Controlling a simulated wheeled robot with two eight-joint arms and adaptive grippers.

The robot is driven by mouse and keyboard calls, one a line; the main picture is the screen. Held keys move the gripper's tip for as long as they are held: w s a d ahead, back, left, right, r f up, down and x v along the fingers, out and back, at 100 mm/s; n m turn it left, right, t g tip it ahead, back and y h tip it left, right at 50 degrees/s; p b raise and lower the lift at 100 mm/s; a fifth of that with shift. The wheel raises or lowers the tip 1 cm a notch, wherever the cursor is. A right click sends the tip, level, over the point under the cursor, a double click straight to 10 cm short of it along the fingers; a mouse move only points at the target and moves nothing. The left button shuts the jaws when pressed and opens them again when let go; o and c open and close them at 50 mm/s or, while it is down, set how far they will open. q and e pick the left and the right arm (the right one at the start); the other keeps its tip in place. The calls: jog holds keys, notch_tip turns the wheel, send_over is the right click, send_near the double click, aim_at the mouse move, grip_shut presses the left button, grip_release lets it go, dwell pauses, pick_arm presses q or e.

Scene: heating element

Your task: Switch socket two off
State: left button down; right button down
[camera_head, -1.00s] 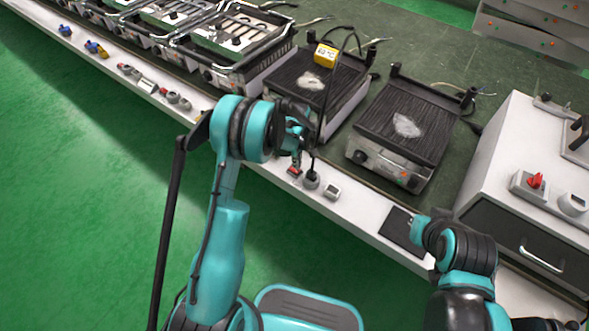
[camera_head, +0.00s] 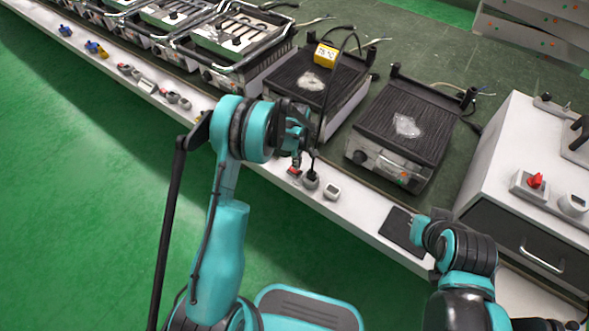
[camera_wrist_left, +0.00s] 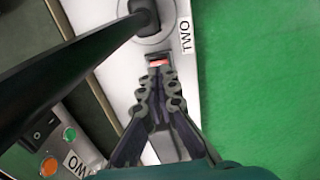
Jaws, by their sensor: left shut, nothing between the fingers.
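The red switch of socket two (camera_wrist_left: 159,62) is in the left wrist view, beside the round socket and the "TWO" label (camera_wrist_left: 185,36). The switch also shows in the head view (camera_head: 294,171) on the white front ledge. A black plug (camera_wrist_left: 145,14) sits in the socket. My left gripper (camera_wrist_left: 158,78) is shut and empty. Its fingertips are right at the near edge of the switch; I cannot tell whether they touch. The right arm shows at the lower right of the head view, but its gripper fingers do not.
A grill with a yellow display (camera_head: 326,55) stands behind the socket, with its black cable running down close to my left gripper. Another grill (camera_head: 408,125) stands to its right. A grey socket (camera_head: 332,191) and a dark pad (camera_head: 401,228) lie along the ledge.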

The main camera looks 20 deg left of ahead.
pick_arm(q)
jog(key=shift+f, duration=1.15)
dwell(0.4)
jog(key=shift+r, duration=0.15)
jog(key=shift+r+p, duration=1.7)
jog(key=shift+r, duration=1.75)
jog(key=s+r+m+t, duration=0.2)
jog(key=s+r+m, duration=0.15)
jog(key=r, duration=0.55)
jog(key=s+r+m+t, duration=0.15)
jog(key=s+r, duration=0.35)
jog(key=r, duration=0.5)
jog(key=s+r+m+t, duration=0.2)
jog(key=s+m, duration=0.2)
jog(key=s, duration=0.4)
jog(key=s+r+m+t, duration=0.1)
jog(key=s+r+m, duration=0.2)
jog(key=s, duration=0.6)
jog(key=shift+s+r+m+t, duration=0.2)
jog(key=shift+r+m+t, duration=0.15)
jog(key=shift+m, duration=0.65)
